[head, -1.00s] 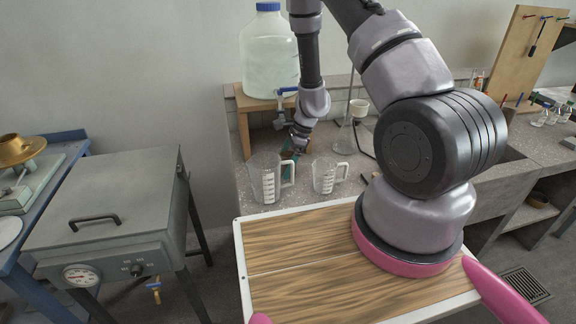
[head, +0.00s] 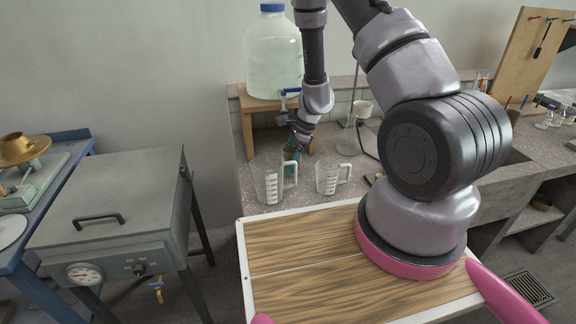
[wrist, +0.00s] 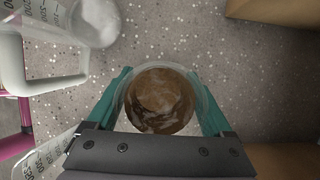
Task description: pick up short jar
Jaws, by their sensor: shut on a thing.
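The short jar (wrist: 160,100) is a round clear vessel with brown contents, seen from above in the wrist view. My gripper (wrist: 163,92) has its teal fingers on either side of the jar, closed on it. In the head view my gripper (head: 293,152) is low over the bench, behind the measuring jugs. The jar is mostly hidden there by the gripper and the jugs. I cannot tell whether the jar touches the bench.
A larger clear measuring jug (head: 269,182) and a smaller one (head: 328,178) stand in front of my gripper on the speckled bench (head: 262,216). A wooden stand (head: 246,125) with a big water bottle (head: 273,55) is behind. Bare bench shows around the jar.

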